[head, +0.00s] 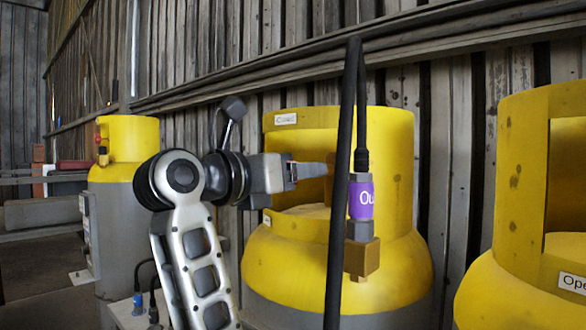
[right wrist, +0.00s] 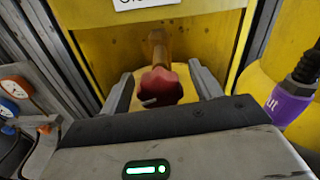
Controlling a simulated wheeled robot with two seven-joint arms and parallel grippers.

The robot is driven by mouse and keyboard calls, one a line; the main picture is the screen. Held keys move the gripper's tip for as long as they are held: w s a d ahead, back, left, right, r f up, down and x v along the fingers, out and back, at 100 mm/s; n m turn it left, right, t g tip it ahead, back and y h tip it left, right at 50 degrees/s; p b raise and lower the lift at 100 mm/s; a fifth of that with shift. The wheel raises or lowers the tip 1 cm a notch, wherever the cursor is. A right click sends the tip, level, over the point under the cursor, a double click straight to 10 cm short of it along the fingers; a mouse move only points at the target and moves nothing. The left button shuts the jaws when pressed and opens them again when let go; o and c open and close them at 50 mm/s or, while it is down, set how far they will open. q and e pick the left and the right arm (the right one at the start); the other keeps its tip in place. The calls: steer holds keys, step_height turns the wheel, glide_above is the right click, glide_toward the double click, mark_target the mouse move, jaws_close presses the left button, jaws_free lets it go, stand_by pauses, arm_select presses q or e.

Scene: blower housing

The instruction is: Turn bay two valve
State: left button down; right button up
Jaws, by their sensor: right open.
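A red valve knob (right wrist: 161,87) on a brass stem (right wrist: 157,47) sits in the collar opening of the middle yellow cylinder (head: 390,150). My right gripper (right wrist: 164,84) is open, with one finger on each side of the knob; I cannot tell whether they touch it. In the head view my right gripper (head: 318,171) reaches into the collar opening from the left, and the knob is hidden there. A white label (head: 286,119) on the collar is too small to read fully in the head view and cut off in the wrist view. My left gripper is not in view.
A black hose with a purple connector (head: 361,200) hangs in front of the middle cylinder, right of my gripper. Another yellow cylinder (head: 510,220) stands at right, one (head: 130,140) at far left. Gauges (right wrist: 14,88) show left in the wrist view. A slatted wall is behind.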

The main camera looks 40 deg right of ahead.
steer(key=shift+d, duration=0.2)
steer(key=c, duration=1)
